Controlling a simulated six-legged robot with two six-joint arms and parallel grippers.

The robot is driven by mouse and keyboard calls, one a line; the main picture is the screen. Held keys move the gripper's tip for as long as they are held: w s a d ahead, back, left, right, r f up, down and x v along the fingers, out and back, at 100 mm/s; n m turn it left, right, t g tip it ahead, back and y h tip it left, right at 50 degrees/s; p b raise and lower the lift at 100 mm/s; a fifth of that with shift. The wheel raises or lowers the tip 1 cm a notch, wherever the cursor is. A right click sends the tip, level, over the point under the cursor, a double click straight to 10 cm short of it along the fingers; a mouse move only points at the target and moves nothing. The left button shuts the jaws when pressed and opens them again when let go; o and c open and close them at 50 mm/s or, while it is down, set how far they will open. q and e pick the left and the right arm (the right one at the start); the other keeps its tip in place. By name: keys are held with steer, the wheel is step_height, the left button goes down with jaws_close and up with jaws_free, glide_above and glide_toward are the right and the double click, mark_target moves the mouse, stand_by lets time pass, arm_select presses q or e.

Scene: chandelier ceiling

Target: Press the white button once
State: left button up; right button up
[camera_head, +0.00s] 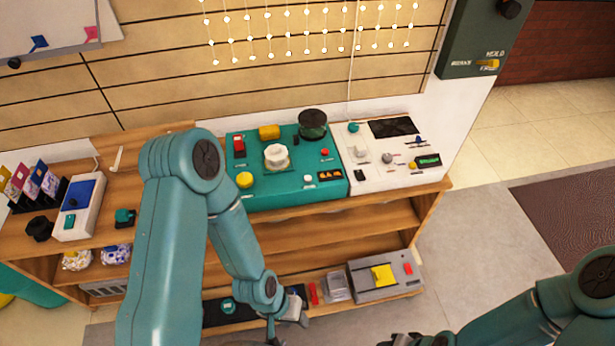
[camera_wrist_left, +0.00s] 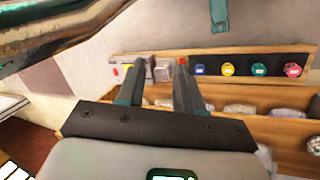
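A teal panel (camera_head: 224,140) lies on top of the wooden shelf unit. It carries a large white round knob-like button (camera_head: 277,155) near its middle and a small white button (camera_head: 308,178) near its front edge. I cannot tell which one the task means. My left gripper (camera_head: 290,318) hangs low in front of the shelf, well below the panel and apart from it. In the left wrist view its two fingers (camera_wrist_left: 161,72) are spread with nothing between them. My right gripper (camera_head: 405,340) is at the bottom edge, mostly cut off.
The panel also holds a yellow button (camera_head: 244,180), a red switch (camera_head: 239,146) and a dark cylinder (camera_head: 313,124). A white panel (camera_head: 400,178) with a dark screen adjoins on the right. A grey box with a yellow part (camera_head: 384,274) sits on the lower shelf.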

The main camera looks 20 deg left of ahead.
arm_select(q)
jaws_close()
stand_by(1.4)
